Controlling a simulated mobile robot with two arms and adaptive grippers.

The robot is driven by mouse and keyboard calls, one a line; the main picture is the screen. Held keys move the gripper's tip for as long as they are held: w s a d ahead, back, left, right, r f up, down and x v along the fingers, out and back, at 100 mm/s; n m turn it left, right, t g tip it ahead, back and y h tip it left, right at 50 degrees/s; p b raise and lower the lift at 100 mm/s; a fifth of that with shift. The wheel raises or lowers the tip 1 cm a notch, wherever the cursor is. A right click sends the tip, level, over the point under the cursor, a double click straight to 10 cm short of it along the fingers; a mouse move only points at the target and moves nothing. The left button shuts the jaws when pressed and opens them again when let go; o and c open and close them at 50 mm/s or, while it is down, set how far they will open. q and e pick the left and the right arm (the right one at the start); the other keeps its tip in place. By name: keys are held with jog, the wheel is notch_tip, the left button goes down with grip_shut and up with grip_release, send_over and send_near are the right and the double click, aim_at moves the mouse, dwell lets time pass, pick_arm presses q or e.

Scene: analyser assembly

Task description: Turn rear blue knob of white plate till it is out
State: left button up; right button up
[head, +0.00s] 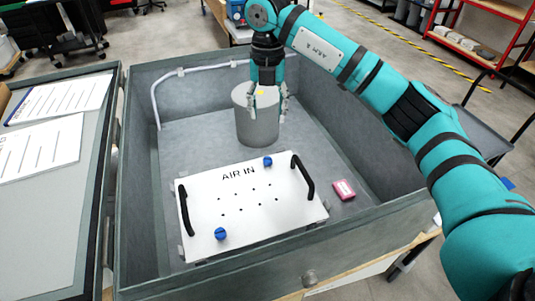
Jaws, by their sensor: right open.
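The white plate (237,217) lies in the front of a grey open box. It bears the text AIR IN, several small holes and two black handles. Its rear blue knob (267,162) sits near the far right edge of the plate, and its front blue knob (220,233) near the near left edge. The gripper is apart from the rear knob. My left gripper is not in view.
A small pink-red block (343,190) lies on the box floor right of the plate. The grey box walls (140,180) surround everything, and a white tube (170,85) runs along the back left. Printed sheets (42,146) lie on the left surface.

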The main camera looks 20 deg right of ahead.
aim_at(268, 159)
notch_tip(268, 159, down, 15)
jog(key=p, duration=0.4)
jog(key=shift+r+p, duration=0.15)
jog(key=shift+p, duration=0.2)
jog(key=shift+f, duration=0.65)
grip_shut()
